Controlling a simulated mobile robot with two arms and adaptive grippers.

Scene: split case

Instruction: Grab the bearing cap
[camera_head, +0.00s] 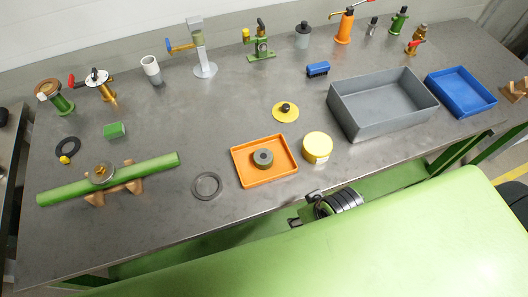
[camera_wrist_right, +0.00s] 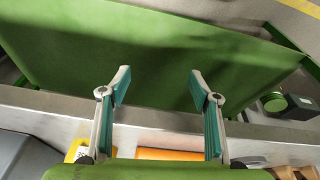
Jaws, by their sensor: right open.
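I cannot tell for sure which piece is the bearing cap. A yellow disc with a black knob (camera_head: 285,110) lies flat mid-table. A thick grey ring (camera_head: 263,158) lies in the orange tray (camera_head: 250,180). A clear round piece with a brass-coloured centre (camera_head: 101,173) sits at the green bar (camera_head: 150,167), which lies across brown supports (camera_head: 134,186). My right gripper (camera_head: 305,209) is at the table's front edge, apart from these things. In the right wrist view its fingers (camera_wrist_right: 160,87) are wide apart with nothing between them. My left gripper is not in view.
A yellow round tin (camera_head: 317,147) stands right of the orange tray, with a grey bin (camera_head: 385,112) and blue tray (camera_head: 462,90) beyond. A thin ring (camera_head: 207,186) lies left of the tray. Several valves and fixtures line the back. The front middle has bare tabletop.

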